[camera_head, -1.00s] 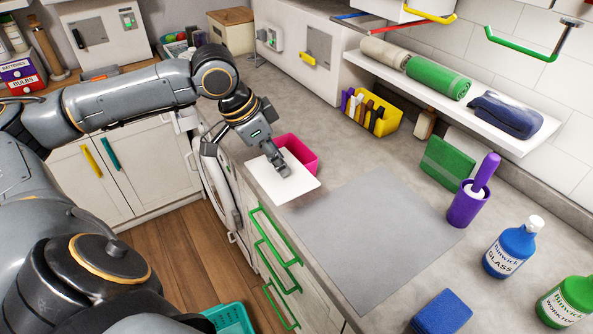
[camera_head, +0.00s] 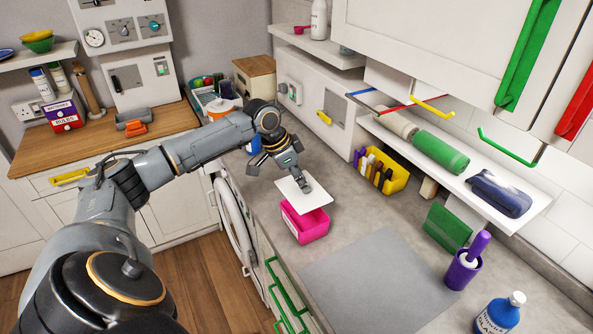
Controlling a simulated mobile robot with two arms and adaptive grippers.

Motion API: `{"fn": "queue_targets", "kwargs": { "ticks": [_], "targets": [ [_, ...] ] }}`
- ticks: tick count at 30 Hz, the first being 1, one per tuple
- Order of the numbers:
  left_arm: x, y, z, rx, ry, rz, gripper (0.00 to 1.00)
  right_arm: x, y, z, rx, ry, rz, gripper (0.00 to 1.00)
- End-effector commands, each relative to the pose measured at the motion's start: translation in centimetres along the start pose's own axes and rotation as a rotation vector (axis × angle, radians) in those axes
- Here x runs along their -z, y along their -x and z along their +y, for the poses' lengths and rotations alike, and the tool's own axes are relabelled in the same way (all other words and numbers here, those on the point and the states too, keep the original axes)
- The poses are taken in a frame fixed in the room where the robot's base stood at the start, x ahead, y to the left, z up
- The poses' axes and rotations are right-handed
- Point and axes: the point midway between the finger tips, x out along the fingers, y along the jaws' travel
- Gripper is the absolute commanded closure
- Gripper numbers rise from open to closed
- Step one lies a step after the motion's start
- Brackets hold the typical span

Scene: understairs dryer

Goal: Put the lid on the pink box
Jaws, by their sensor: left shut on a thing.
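The pink box (camera_head: 304,227) stands on the grey counter, near its front edge. The white lid (camera_head: 308,197) is a flat panel held over the back part of the box and covers part of its opening from view. My left gripper (camera_head: 301,180) is shut on the lid from behind. The lid looks a little above the box; whether it touches the rim I cannot tell. My right gripper is not in view.
A grey mat (camera_head: 376,281) lies right of the box. A yellow bin with markers (camera_head: 396,181) stands behind it against the wall. A purple holder (camera_head: 462,268), a green block (camera_head: 447,226) and a blue bottle (camera_head: 499,315) stand at right. A shelf (camera_head: 440,160) overhangs the back.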

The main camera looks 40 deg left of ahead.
Motion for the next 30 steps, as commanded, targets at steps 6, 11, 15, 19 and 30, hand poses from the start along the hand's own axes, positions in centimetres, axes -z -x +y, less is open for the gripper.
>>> {"fn": "queue_targets", "kwargs": {
  "ticks": [6,11,15,19,30],
  "targets": [
    [0.5,-0.9,-0.8,-0.006,-0.009,0.001,1.0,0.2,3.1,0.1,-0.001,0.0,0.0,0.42],
    [0.3,-1.6,-1.0,-0.005,-0.013,0.0,1.0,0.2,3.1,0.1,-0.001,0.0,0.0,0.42],
    [0.0,-2.1,-1.0,-0.004,-0.014,0.001,1.0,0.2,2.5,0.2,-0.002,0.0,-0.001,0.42],
    [-0.3,-2.9,-1.0,-0.004,-0.014,0.001,1.0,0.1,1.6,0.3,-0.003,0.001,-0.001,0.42],
    [-1.6,-5.7,-1.0,-0.004,-0.014,0.002,1.0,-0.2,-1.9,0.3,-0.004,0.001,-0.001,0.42]
  ]
}}
